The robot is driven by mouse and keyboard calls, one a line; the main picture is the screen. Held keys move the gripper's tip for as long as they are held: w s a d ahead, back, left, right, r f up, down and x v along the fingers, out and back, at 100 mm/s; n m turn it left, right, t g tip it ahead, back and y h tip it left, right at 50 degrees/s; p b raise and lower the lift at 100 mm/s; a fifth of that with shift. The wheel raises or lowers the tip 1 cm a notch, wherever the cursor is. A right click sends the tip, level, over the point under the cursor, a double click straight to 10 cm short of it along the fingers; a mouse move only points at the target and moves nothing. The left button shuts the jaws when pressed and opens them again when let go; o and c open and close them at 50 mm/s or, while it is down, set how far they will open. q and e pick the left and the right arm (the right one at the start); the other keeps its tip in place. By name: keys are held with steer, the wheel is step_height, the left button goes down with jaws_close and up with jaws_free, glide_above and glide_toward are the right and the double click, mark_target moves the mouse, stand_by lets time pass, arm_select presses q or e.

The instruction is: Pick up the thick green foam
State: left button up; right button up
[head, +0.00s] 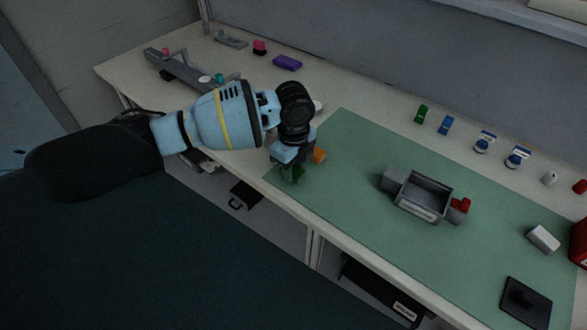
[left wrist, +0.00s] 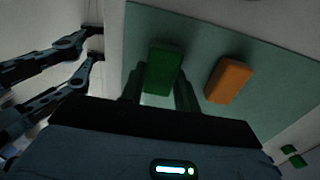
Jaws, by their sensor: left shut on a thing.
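The thick green foam (left wrist: 163,70) is a dark green block between the two fingers of my left gripper (left wrist: 160,92) in the left wrist view. In the head view my left gripper (head: 292,172) points down at the left end of the green mat, shut on the green foam, which is partly hidden by the fingers. An orange block (head: 319,156) lies on the mat close beside the gripper; it also shows in the left wrist view (left wrist: 229,80). I cannot tell whether the foam touches the mat. My right gripper is not in view.
A grey bin (head: 425,194) with a red piece stands mid-mat (head: 350,140). A green piece (head: 421,113) and a blue piece (head: 446,124) stand along the back. A black pad (head: 526,302) and a white block (head: 543,238) lie at right.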

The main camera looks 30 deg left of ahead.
mark_target(294, 170)
arm_select(q)
steer(key=shift+r, duration=0.5)
step_height(294, 170, up, 2)
steer(key=shift+r, duration=0.1)
steer(key=s+d+r+p, duration=0.1)
steer(key=s+d, duration=0.9)
steer(key=s, duration=0.2)
steer(key=shift+s+d, duration=0.15)
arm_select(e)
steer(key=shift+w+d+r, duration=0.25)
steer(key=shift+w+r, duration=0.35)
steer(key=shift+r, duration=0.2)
arm_select(q)
steer(key=shift+r, duration=0.1)
